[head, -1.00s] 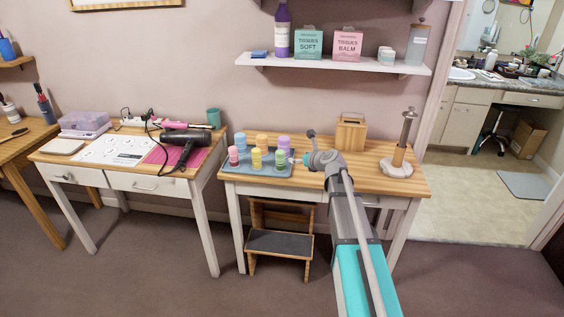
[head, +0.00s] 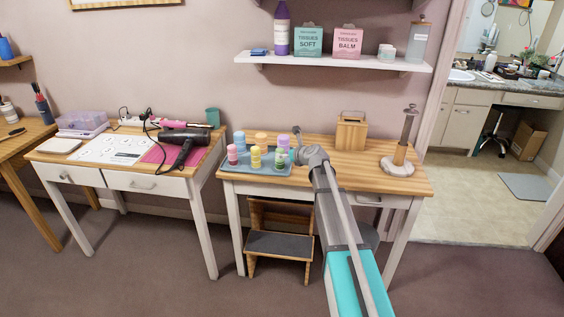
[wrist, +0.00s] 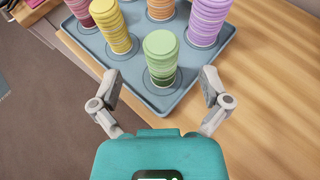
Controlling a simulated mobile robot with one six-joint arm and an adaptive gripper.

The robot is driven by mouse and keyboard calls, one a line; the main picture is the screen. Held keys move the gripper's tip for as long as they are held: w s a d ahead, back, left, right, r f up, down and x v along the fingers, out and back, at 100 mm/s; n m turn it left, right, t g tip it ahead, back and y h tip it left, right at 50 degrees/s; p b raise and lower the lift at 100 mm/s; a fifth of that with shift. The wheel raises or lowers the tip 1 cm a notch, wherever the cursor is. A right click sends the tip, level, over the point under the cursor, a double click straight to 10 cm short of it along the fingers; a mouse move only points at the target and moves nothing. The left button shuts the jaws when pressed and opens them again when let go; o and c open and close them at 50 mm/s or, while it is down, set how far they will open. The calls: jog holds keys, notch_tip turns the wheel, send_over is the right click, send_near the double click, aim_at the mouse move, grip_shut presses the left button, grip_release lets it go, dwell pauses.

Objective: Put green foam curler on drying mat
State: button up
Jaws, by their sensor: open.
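The green foam curler (wrist: 161,58) stands upright near the front corner of a blue-grey tray (wrist: 190,95) with round spots. It also shows in the head view (head: 280,160), beside the end of my arm. My gripper (wrist: 159,80) is open, its fingers apart on either side of the curler's near side, with nothing held. A white sheet with printed marks (head: 108,150) and a pink mat (head: 160,153) lie on the left table; I cannot tell for sure which surface is the drying mat.
Yellow (wrist: 112,28), purple (wrist: 206,22), orange and pink curlers stand close by on the tray. A black hair dryer (head: 184,137) lies across the pink mat. A wooden box (head: 351,133) and a stand (head: 403,145) are on the right; bare tabletop lies between.

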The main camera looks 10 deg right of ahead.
aim_at(281, 151)
jog(key=shift+b+x, duration=0.9)
jog(key=shift+x, duration=1.7)
jog(key=shift+r, duration=0.1)
jog(key=shift+c, duration=0.3)
jog(key=c, duration=1.2)
jog(key=shift+r, duration=0.15)
